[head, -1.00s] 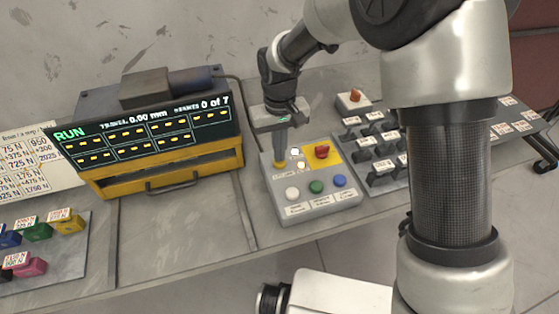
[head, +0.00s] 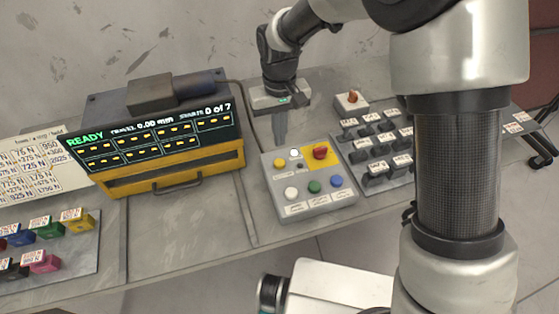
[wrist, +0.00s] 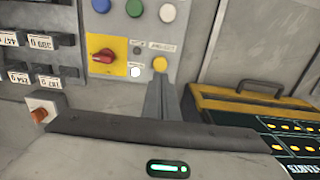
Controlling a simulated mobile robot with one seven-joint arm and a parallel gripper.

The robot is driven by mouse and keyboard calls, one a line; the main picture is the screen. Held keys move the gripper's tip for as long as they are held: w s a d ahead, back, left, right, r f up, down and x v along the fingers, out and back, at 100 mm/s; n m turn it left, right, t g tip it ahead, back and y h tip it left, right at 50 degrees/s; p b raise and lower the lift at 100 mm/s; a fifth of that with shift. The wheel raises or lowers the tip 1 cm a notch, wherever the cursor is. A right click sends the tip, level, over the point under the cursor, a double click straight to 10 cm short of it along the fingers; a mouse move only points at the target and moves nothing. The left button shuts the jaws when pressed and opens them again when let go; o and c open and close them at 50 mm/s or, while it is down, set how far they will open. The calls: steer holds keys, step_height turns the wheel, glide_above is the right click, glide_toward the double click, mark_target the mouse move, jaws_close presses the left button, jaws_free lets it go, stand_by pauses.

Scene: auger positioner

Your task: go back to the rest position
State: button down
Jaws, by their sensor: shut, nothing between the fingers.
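My gripper (head: 280,138) is shut and empty, above the back edge of the grey control box (head: 345,190). Its fingers point down. In the wrist view my gripper (wrist: 160,82) has its fingertips next to the yellow button (wrist: 160,64); I cannot tell from this view whether they touch. In the head view the yellow button (head: 279,163) is uncovered, and the fingers appear just behind it. The box also carries a red knob (head: 320,152) on a yellow plate and white, green and blue buttons. The display (head: 160,135) reads READY, 0.00 mm and 0 of 7.
A panel of dark labelled blocks (head: 376,150) lies right of the box. An orange-topped switch (head: 352,98) stands behind it. Coloured blocks (head: 45,225) sit on a plate at the left. A yellow drawer (head: 175,175) is under the display. Bare table lies between.

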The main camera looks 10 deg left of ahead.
stand_by(0.3)
steer(key=s+d+r+m+t+p, duration=0.2)
steer(key=s+d+r+p, duration=0.15)
steer(key=d+r, duration=0.8)
steer(key=s+d+r+m+t+p, duration=0.25)
steer(key=s+d+r, duration=0.25)
steer(key=d+r, duration=0.65)
steer(key=s+d+r+m+t+p, duration=0.1)
steer(key=s+d+r+m+p, duration=0.1)
steer(key=s+r, duration=0.4)
steer(key=s+d+p, duration=0.1)
steer(key=s+d, duration=0.1)
steer(key=s, duration=0.1)
steer(key=shift+r, duration=0.35)
